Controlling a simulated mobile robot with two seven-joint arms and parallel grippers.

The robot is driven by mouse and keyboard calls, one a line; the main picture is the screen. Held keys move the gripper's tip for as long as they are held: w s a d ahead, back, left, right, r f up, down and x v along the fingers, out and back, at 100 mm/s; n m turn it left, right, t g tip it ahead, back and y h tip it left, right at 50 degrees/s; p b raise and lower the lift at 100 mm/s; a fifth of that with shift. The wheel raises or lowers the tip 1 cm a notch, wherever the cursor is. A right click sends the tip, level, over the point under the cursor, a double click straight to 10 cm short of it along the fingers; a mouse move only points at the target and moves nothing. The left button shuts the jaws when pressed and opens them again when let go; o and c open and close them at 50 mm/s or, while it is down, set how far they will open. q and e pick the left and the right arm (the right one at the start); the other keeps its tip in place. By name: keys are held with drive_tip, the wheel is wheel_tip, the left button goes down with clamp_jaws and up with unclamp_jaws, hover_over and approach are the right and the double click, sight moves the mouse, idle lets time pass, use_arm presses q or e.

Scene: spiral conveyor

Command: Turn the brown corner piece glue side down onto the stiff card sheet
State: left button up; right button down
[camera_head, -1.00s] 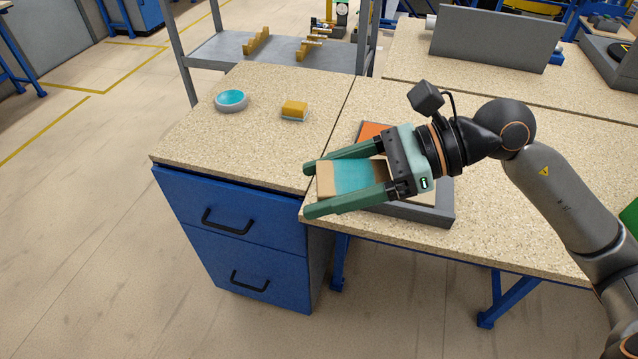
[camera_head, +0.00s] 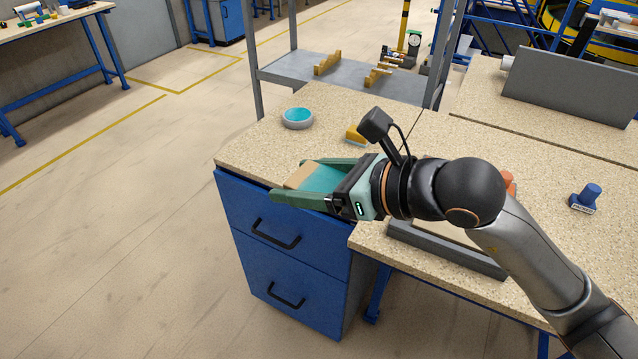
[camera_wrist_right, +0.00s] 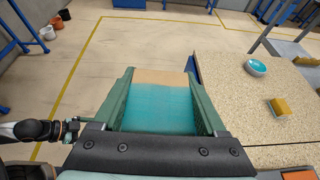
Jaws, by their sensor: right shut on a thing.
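My right gripper (camera_head: 291,180) is shut on the brown corner piece (camera_head: 302,175), one finger along each side. The piece is plain brown at its outer end, and its teal glue face points up. It is in the air by the front edge of the wood-chip top above the blue drawers. The right wrist view shows the brown corner piece (camera_wrist_right: 160,77) between the fingers, over the floor. A pale sheet, apparently the stiff card (camera_head: 452,232), lies in a grey tray (camera_head: 440,253), mostly hidden by my right arm.
A round dish with teal contents (camera_head: 298,118) and a yellow block (camera_head: 354,134) stand on the drawer unit's top. A blue stamp-like object (camera_head: 587,197) stands on the right bench. A grey upright panel (camera_head: 568,88) stands behind. Open floor lies left.

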use_arm(q)
drive_tip(key=shift+c, duration=0.2)
drive_tip(key=w+d+r+n+g+h, duration=0.15)
drive_tip(key=w+d+r+h, duration=0.3)
drive_tip(key=w, duration=0.45)
drive_tip(key=w+d+r+n+g+h, duration=0.1)
drive_tip(key=w+d+r+g+h, duration=0.2)
drive_tip(key=w+d+r, duration=0.4)
wheel_tip(320, 180, up, 24)
drive_tip(key=w+m+g+h, duration=0.2)
drive_tip(key=m+g+h, duration=0.25)
drive_tip(key=g, duration=0.35)
drive_tip(key=x, duration=1.1)
drive_tip(key=shift+s+f+y, duration=0.2)
drive_tip(key=shift+f+y, duration=0.1)
drive_tip(key=shift+f, duration=0.1)
use_arm(e)
drive_tip(key=s+d+f+n+g+h, duration=0.1)
drive_tip(key=f+n+g, duration=0.3)
drive_tip(key=n+g, duration=0.4)
drive_tip(key=s+d+f+n+g+h, duration=0.1)
drive_tip(key=d+f+n+g, duration=0.3)
drive_tip(key=n+g, duration=0.5)
drive_tip(key=shift+s+f+g, duration=0.3)
drive_tip(key=shift+f+g, duration=0.1)
drive_tip(key=shift+f, duration=0.1)
